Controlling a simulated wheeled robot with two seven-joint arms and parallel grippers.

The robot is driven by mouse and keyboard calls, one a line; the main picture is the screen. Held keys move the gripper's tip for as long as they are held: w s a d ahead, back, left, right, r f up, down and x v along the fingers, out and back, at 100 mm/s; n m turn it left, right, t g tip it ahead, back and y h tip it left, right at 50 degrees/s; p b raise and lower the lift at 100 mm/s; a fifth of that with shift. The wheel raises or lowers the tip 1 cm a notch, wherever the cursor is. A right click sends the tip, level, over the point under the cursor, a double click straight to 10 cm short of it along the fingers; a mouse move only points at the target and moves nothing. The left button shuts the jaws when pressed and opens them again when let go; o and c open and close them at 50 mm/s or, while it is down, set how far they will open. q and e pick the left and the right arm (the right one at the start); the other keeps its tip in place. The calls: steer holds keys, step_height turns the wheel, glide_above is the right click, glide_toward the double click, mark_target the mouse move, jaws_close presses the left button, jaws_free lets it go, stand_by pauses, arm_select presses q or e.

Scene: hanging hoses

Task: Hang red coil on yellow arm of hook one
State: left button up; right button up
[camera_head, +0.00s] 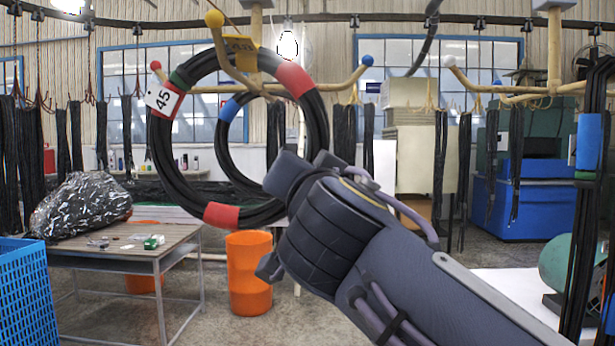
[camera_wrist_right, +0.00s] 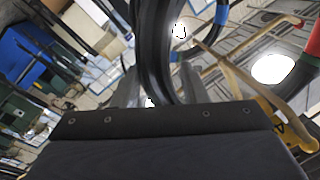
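The red coil (camera_head: 177,174) is a black hose ring with red bands, a green band and a white tag marked 45. The yellow arm (camera_head: 226,60) of hook one ends in a yellow ball. It runs through the ring and crosses in front of the coil's top, so the coil appears to hang on it. My right gripper (camera_head: 276,218) is at the coil's lower right, hiding part of it. In the right wrist view the black hose (camera_wrist_right: 155,45) runs between the fingers (camera_wrist_right: 160,88); whether they pinch it is unclear. My left gripper is out of view.
The hook also has red-tipped (camera_head: 155,66) and blue-tipped (camera_head: 366,61) arms. A blue-banded coil (camera_head: 225,135) hangs behind. A table (camera_head: 120,247) with a wrapped bundle, an orange bin (camera_head: 248,270) and a blue crate (camera_head: 25,295) stand below. Another coil (camera_head: 588,200) hangs at far right.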

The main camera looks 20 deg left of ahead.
steer(key=o, duration=0.4)
steer(key=shift+c, duration=0.2)
steer(key=shift+f, duration=0.1)
steer(key=r+b+v, duration=0.1)
steer(key=b+v, duration=0.2)
steer(key=v, duration=0.5)
steer(key=w+d+f+g+h, duration=0.1)
steer(key=w+d+f+h, duration=0.15)
steer(key=d+f, duration=0.4)
steer(key=w+d+f+g+h, duration=0.1)
steer(key=w+d+f+g, duration=0.1)
steer(key=w+d+f, duration=0.35)
steer(key=s+d+f+g+h, duration=0.2)
steer(key=s+d+f+g, duration=0.2)
steer(key=d+f, duration=1.05)
steer(key=s+d+f+g, duration=0.1)
steer(key=s+d+f, duration=0.25)
steer(key=f, duration=0.25)
steer(key=s+d+f+g, duration=0.2)
steer(key=s+d+f, duration=0.1)
steer(key=s+f, duration=0.25)
steer(key=s+f+g+y+p, duration=0.2)
steer(key=s+f, duration=0.8)
steer(key=f, duration=0.1)
step_height(320, 180, up, 14)
steer(key=p, duration=1.2)
steer(key=shift+a+f+p, duration=0.2)
steer(key=shift+f+p, duration=0.05)
steer(key=shift+p, duration=0.05)
